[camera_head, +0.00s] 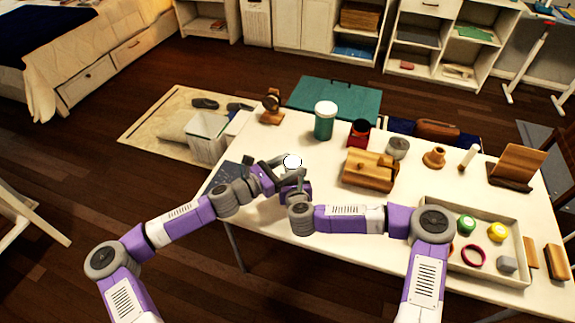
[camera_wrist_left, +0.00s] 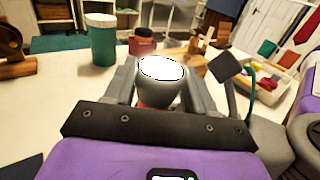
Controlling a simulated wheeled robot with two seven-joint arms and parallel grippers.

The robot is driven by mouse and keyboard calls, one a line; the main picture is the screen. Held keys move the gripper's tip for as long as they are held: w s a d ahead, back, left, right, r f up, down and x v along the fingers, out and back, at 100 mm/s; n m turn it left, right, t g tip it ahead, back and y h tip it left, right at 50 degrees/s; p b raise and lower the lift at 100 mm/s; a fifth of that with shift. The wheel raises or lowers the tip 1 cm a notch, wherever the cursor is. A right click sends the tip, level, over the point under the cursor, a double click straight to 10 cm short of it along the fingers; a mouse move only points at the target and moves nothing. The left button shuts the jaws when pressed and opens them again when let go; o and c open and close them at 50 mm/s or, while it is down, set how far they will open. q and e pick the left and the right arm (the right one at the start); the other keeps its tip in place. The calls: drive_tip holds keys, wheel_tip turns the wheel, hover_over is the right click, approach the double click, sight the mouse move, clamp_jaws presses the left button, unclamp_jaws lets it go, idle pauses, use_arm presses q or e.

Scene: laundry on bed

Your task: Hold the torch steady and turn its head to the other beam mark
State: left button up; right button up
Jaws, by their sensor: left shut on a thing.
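The torch (camera_head: 292,161) stands upright above the near left part of the table, its round lens glowing white. In the left wrist view the torch (camera_wrist_left: 161,91) sits between the two grey fingers, with a grey head and a bit of red below it. My left gripper (camera_head: 279,166) is shut on the torch. My right gripper (camera_head: 293,187) is close to the torch on its near side. Its fingers are small and partly hidden, so I cannot tell whether they are open or touch the torch. The beam marks cannot be made out.
A green jar (camera_head: 323,122), a red container (camera_head: 360,133) and a wooden box (camera_head: 369,170) stand behind and right of the torch. A tray (camera_head: 447,203) of small items lies at the right. The table (camera_head: 328,252) is bare along its front middle.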

use_arm(q)
drive_tip(key=shift+s+n+t+y, duration=0.15)
drive_tip(key=shift+n+t+y, duration=0.65)
drive_tip(key=shift+t, duration=0.2)
drive_tip(key=o, duration=1)
drive_tip(key=shift+o, duration=0.2)
drive_tip(key=v, duration=0.8)
